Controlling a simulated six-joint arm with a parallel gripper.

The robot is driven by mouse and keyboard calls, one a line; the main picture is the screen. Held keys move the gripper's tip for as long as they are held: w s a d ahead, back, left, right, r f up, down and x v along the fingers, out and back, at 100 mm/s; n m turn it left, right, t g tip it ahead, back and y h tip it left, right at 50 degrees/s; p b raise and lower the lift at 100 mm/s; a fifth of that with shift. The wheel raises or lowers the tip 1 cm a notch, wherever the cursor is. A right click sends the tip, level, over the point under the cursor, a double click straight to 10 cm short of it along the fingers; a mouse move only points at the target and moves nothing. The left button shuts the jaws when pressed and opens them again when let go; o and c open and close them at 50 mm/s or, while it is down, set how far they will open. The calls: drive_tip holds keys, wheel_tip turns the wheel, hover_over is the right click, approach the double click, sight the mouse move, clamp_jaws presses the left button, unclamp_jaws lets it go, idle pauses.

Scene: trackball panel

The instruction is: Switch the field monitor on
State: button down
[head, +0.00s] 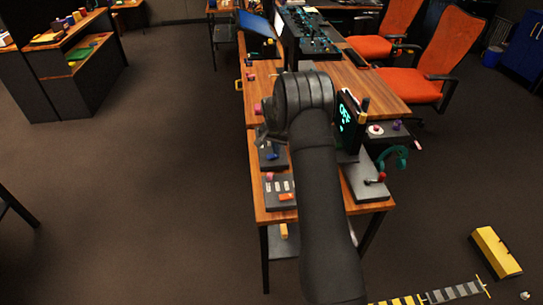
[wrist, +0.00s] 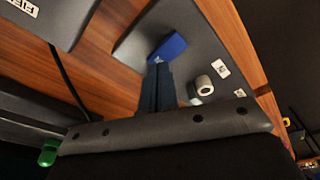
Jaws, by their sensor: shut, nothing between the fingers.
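In the wrist view, a label plate beginning "FIE" (wrist: 25,6) sits on a grey panel (wrist: 52,22) at the upper left; the rest is cut off. My gripper (wrist: 160,68) is shut and empty, its fingertips at a blue block-like part (wrist: 168,47) on another grey panel (wrist: 130,42). I cannot tell whether they touch it. In the head view, my gripper (head: 264,135) is over the desk's left side. A dark screen (head: 347,122) with lit teal marks stands right of my wrist; I cannot tell whether it is the field monitor.
A pale round knob (wrist: 204,85) with small labels is right of the fingers. In the head view, a panel with white switches (head: 280,187) lies at the desk's near left. Teal headphones (head: 393,157) hang at the right. Orange chairs (head: 450,52) stand behind.

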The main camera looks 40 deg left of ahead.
drive_tip(key=shift+f, duration=0.5)
drive_tip(key=shift+r, duration=3.5)
drive_tip(key=shift+f, duration=3.55)
drive_tip(key=shift+r, duration=0.15)
